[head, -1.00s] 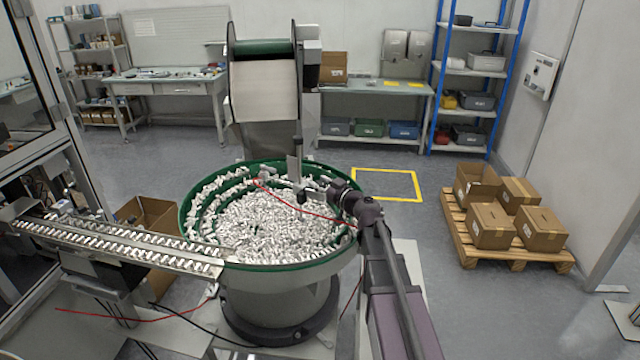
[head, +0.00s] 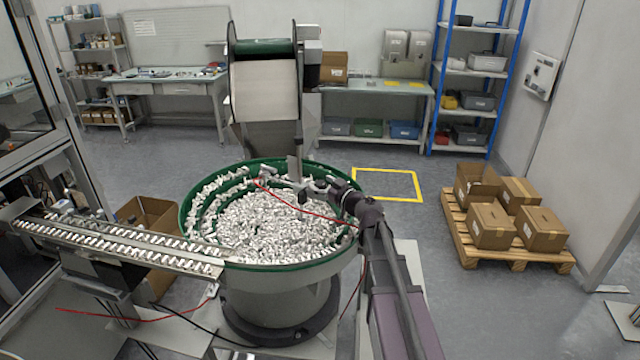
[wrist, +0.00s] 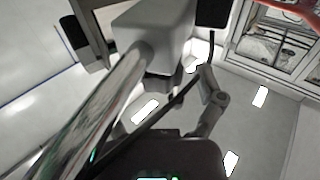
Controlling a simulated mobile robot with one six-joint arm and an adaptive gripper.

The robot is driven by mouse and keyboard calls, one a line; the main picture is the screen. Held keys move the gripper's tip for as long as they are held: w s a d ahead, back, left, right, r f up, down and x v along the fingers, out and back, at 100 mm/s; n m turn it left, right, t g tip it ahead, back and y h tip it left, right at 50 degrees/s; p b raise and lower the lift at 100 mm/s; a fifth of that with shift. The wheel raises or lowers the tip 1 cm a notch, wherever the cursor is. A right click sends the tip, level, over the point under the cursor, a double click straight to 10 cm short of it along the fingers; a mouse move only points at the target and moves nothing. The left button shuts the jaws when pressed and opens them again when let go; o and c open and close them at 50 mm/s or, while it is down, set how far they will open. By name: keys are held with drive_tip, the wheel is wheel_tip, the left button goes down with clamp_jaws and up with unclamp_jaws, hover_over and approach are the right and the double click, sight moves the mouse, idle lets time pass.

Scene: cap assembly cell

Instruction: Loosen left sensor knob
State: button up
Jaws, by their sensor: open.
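A grey upright sensor post (head: 298,160) hangs over the bowl below the hopper. My gripper (head: 309,190) is at the lower end of this post and points left. Its jaws are open. The dark knob there merges with my dark fingers, so I cannot tell whether they touch it. In the wrist view a pale grey block (wrist: 158,25) stands at the top centre, with a shiny rod (wrist: 100,110) crossing diagonally in front of it. Dark finger parts flank the block; the knob itself is not clear there.
The green-rimmed feeder bowl (head: 275,266) holds many small white parts below my gripper. A loose red cable (head: 290,204) crosses the bowl. The parts track (head: 120,247) runs off left. A hopper (head: 265,90) rises behind. Floor is clear to the right, before boxes (head: 492,226).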

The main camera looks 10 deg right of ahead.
drive_tip(key=v, duration=1.1)
drive_tip(key=shift+s, duration=0.3)
drive_tip(key=shift+w+d, duration=0.1)
drive_tip(key=shift+w, duration=0.05)
